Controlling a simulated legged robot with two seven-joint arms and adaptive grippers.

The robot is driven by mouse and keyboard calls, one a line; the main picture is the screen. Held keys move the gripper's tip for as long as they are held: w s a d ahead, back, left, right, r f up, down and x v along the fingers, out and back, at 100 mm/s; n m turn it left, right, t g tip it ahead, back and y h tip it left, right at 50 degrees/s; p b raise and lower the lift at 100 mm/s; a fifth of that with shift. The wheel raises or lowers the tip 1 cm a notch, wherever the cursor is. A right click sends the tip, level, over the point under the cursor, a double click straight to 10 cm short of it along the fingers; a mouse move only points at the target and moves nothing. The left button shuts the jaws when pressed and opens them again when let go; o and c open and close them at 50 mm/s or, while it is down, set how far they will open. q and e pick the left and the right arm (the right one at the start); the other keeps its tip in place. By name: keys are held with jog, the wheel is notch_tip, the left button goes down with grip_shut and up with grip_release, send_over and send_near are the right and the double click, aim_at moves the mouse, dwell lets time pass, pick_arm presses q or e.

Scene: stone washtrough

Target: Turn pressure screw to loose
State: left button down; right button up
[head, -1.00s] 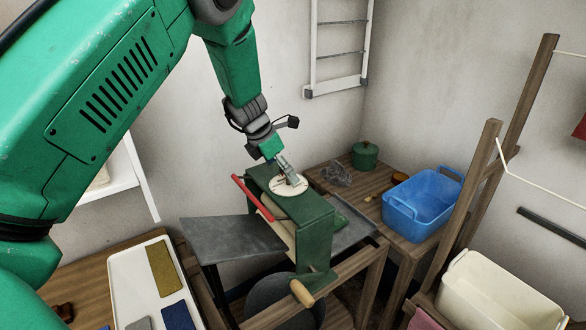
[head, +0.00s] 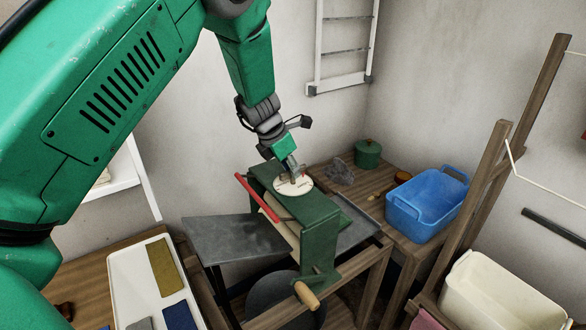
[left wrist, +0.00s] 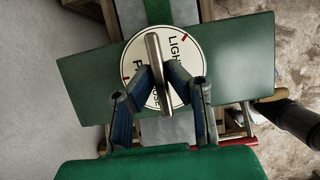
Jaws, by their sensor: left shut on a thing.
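The pressure screw (left wrist: 158,65) shows in the left wrist view as a metal bar handle over a round cream dial (left wrist: 188,55). The dial has red marks and partly hidden lettering; "LIGHT" can be read. The dial also shows in the head view (head: 303,188), on top of the green mangle frame (head: 318,213). My left gripper (head: 291,176) reaches down onto the screw from above. In the left wrist view its two fingers (left wrist: 160,79) close on the bar from both sides. The fingers hide part of the dial. My right gripper is not in view.
A red lever (head: 256,197) lies beside the mangle's top, and a wooden-handled crank (head: 306,295) hangs at its front. A blue tub (head: 428,205) and green pot (head: 367,154) stand on the table at the right. A cream tub (head: 490,300) stands lower right.

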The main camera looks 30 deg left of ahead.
pick_arm(q)
jog(key=shift+s+a, duration=0.25)
jog(key=shift+a, duration=0.25)
jog(key=shift+w+d+r, duration=0.15)
jog(key=shift+d, duration=0.3)
jog(key=shift+a, duration=0.15)
